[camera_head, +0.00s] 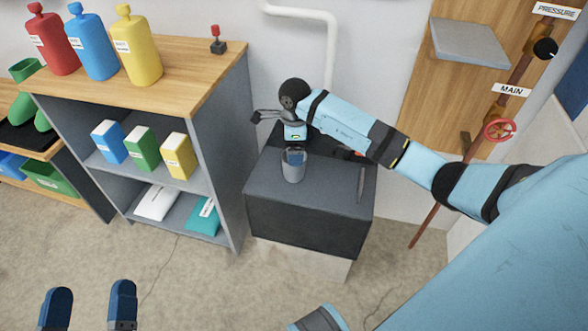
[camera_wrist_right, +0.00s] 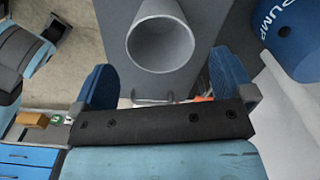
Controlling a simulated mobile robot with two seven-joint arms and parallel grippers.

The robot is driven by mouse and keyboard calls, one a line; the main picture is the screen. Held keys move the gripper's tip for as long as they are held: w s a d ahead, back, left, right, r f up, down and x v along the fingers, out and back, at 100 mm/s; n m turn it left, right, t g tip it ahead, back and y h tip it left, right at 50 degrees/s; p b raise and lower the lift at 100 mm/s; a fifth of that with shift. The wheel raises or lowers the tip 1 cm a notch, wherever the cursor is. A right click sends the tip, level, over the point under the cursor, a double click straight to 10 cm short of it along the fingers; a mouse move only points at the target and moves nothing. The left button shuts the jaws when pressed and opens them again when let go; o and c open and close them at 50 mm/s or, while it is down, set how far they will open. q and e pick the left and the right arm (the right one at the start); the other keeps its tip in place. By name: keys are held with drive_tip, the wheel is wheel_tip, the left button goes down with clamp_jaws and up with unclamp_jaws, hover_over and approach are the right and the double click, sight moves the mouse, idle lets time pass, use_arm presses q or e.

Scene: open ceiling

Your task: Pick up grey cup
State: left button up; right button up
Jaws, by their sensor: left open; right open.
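The grey cup (camera_head: 293,173) stands upright on the dark grey top of a low cabinet (camera_head: 325,200). In the right wrist view the cup (camera_wrist_right: 160,45) shows its round open mouth, which looks empty. My right gripper (camera_wrist_right: 161,68) is open, with one blue finger at each side of the near part of the cup's mouth. I cannot tell whether it touches the cup. In the head view my right gripper (camera_head: 295,150) is at the cup, partly hidden by its own wrist. My left gripper (camera_head: 90,306) is open and empty at the bottom left, far from the cup.
A shelf unit (camera_head: 240,125) with boxes and bottles stands close to the left of the cabinet. A thin grey object (camera_head: 361,185) lies right of the cup. A blue cylinder marked PUMP (camera_wrist_right: 290,35) shows in the wrist view. The floor in front is clear.

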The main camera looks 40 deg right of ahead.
sight(292, 174)
wheel_tip(292, 174, down, 5)
drive_tip(key=shift+w+r+b, duration=0.1)
drive_tip(key=shift+b, duration=0.8)
use_arm(q)
wheel_tip(292, 174, down, 3)
drive_tip(key=shift+w+d+f+g, duration=0.1)
drive_tip(key=shift+w+g, duration=0.05)
drive_tip(key=shift+g, duration=0.55)
use_arm(e)
drive_tip(key=c, duration=1)
drive_tip(key=shift+o, duration=0.2)
drive_tip(key=shift+r, duration=0.1)
